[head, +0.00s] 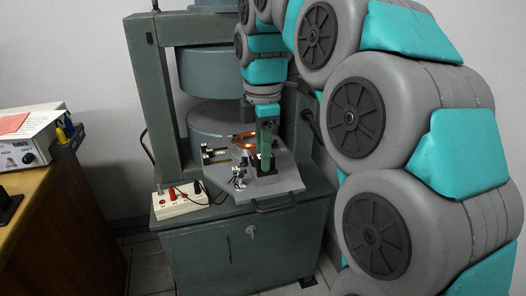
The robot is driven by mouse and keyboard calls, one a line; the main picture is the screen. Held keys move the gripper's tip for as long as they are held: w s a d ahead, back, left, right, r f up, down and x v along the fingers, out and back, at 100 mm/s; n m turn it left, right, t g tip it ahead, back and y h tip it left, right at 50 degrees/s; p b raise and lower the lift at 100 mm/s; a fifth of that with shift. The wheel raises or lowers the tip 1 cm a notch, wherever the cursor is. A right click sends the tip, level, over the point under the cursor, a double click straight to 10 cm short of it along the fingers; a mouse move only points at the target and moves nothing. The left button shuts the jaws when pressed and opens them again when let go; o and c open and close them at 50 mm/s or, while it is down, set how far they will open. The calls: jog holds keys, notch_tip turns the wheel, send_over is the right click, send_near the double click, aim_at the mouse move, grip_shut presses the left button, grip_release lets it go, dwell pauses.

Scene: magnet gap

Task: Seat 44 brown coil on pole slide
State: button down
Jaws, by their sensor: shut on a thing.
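The brown coil (245,142), a copper-coloured ring, shows in the head view just above the grey plate in front of the magnet. Its right side is hidden behind a green upright (265,146). My gripper (257,125) reaches down from above at the coil's right side and appears shut on it. The fingertips are small and partly hidden. The pole slide cannot be made out clearly. Whether the coil touches anything below it cannot be told.
The magnet's round poles (212,118) stand in a grey-green frame behind the plate (285,178). Small metal fittings (214,154) sit on the plate's left. A white box with leads (180,202) lies on the cabinet (245,250). A wooden bench (50,215) is at left.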

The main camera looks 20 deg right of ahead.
jog(key=c, duration=0.5)
grip_release()
jog(key=shift+c, duration=0.2)
